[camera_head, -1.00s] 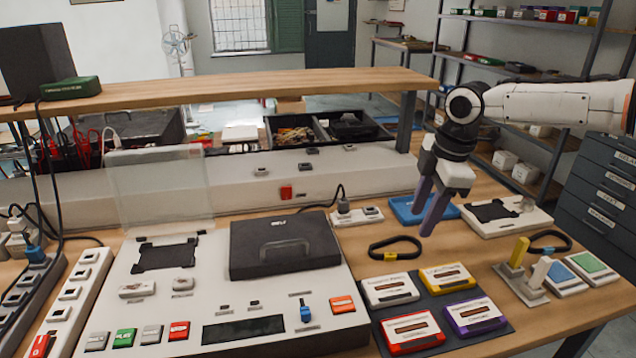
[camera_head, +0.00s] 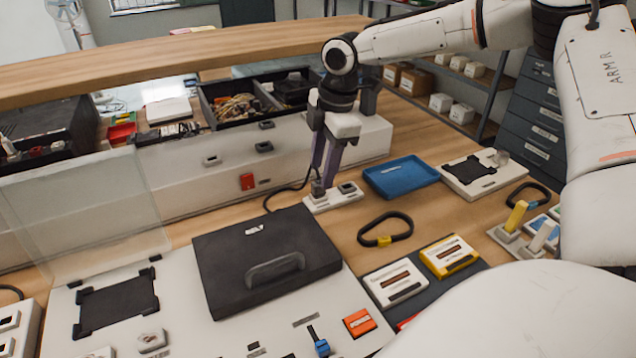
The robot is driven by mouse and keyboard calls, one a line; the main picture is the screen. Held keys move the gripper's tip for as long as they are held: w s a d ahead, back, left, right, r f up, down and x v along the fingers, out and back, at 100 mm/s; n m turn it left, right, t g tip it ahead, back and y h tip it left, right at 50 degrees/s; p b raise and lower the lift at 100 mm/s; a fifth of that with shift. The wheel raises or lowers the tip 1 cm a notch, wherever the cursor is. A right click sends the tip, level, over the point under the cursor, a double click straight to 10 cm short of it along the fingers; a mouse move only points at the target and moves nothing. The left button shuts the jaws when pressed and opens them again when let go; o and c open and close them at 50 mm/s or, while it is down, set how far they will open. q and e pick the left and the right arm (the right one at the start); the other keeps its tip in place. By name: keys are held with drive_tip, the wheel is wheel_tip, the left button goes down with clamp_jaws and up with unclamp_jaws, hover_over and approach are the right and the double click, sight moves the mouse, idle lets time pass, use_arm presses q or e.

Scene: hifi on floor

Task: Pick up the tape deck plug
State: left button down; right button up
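A dark plug (camera_head: 317,188) with a black cable stands in the left socket of a small white two-socket strip (camera_head: 347,197), behind the black-lidded deck (camera_head: 265,258). I take it for the tape deck plug. My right gripper (camera_head: 325,184) points down over it, with its two grey-purple fingers low at the plug and a narrow gap between them. The fingers look open. Whether they touch the plug cannot be told. The strip's right socket is empty. My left gripper is out of view.
A blue tray (camera_head: 401,177) lies right of the strip. A black cable loop (camera_head: 386,230) with a yellow tag lies in front. Cassettes (camera_head: 449,257) sit on a dark mat. A long pale housing (camera_head: 215,178) stands behind, under a wooden shelf (camera_head: 180,52).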

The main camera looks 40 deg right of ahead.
sight(319, 183)
drive_tip(key=f, duration=0.3)
drive_tip(key=shift+w+a+f, duration=0.1)
drive_tip(key=shift+w+f, duration=0.2)
drive_tip(key=shift+r, duration=0.1)
clamp_jaws()
